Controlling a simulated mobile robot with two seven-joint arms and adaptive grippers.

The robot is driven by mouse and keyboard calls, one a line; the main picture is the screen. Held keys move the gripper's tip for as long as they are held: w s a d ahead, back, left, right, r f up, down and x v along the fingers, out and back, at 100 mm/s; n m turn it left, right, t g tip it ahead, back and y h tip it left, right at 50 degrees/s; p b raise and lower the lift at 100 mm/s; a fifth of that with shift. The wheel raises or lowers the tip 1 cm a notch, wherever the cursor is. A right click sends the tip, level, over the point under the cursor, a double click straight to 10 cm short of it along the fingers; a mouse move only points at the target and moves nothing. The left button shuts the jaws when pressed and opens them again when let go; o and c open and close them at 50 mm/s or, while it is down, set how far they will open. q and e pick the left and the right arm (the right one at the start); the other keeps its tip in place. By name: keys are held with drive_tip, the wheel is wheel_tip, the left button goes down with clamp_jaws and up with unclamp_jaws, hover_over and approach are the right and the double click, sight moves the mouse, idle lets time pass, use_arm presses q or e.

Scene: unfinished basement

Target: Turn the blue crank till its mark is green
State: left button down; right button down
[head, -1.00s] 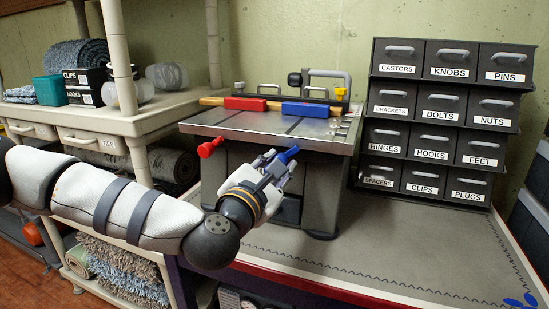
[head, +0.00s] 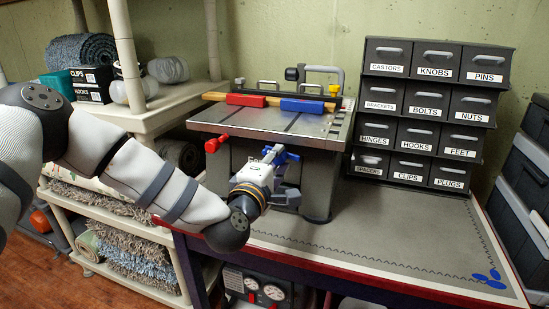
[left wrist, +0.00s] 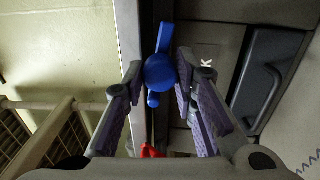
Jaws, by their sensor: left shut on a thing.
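The blue crank (head: 281,151) sticks out from the front of the grey bench machine (head: 262,124), below its top edge. My left gripper (head: 274,160) is in front of it and shut on it. In the left wrist view the blue crank (left wrist: 160,71) shows between the two fingers (left wrist: 160,96), its rounded hub toward the camera and one arm pointing up. Its mark cannot be made out in either view. A red crank (head: 216,143) sits left of it on the same machine and shows partly in the left wrist view (left wrist: 152,151). My right gripper is not in view.
Red (head: 246,100) and blue (head: 303,106) blocks sit on the machine's top. A labelled drawer cabinet (head: 428,112) stands right of it. Shelves (head: 160,115) with rugs are at left.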

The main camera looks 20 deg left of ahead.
use_arm(q)
drive_tip(key=shift+r+m+p, duration=0.1)
drive_tip(key=shift+m+p, duration=0.2)
drive_tip(key=shift+m, duration=0.7)
drive_tip(key=c, duration=1.3)
unclamp_jaws()
drive_tip(key=s, duration=1.2)
drive_tip(key=shift+a, duration=0.25)
